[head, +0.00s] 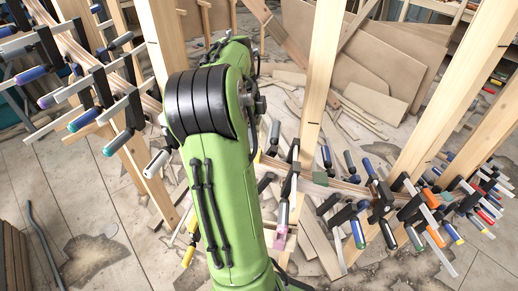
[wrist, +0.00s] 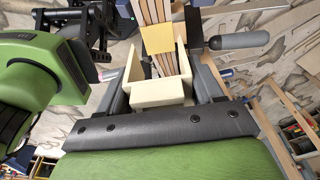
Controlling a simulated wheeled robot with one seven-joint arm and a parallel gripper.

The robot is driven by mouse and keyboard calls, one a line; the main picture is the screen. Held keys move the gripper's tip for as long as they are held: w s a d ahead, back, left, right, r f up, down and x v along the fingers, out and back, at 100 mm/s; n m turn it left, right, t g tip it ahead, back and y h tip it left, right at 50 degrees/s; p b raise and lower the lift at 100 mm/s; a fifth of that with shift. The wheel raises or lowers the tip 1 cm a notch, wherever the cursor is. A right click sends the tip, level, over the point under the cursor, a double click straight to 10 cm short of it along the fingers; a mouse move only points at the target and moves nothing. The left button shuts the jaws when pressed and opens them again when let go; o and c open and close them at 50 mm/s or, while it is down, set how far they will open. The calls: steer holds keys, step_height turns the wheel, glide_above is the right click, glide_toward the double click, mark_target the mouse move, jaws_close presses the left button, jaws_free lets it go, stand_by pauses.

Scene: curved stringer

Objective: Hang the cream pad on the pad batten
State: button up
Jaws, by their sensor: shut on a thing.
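The cream pad (wrist: 160,93) shows in the wrist view as a pale U-shaped block with two raised side walls. My gripper (wrist: 162,88) is shut on it, with a grey finger along each side. Beyond the pad, laminated wooden strips (wrist: 152,12) run away from me, with a yellow patch (wrist: 158,39) across them. The strips appear between the pad's side walls; I cannot tell whether the pad touches them. In the head view my green arm hides my gripper and the pad. I cannot tell for certain which strip is the pad batten.
Several clamps (head: 385,200) crowd the laminated stringer (head: 335,184) on the right, and more clamps (head: 95,90) line the left. Upright wooden posts (head: 318,75) stand around my arm. A clamp with a grey handle (wrist: 238,41) is close to the pad's right. Boards and offcuts litter the floor.

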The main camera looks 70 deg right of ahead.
steer(key=shift+a, duration=0.2)
steer(key=f+b, duration=0.1)
steer(key=f, duration=0.8)
steer(key=shift+d+f, duration=0.15)
steer(key=shift+d, duration=0.05)
steer(key=shift+d+f, duration=0.1)
steer(key=shift+f, duration=0.15)
steer(key=shift+f, duration=0.1)
steer(key=shift+f, duration=0.15)
steer(key=o, duration=1.2)
steer(key=shift+o, duration=0.2)
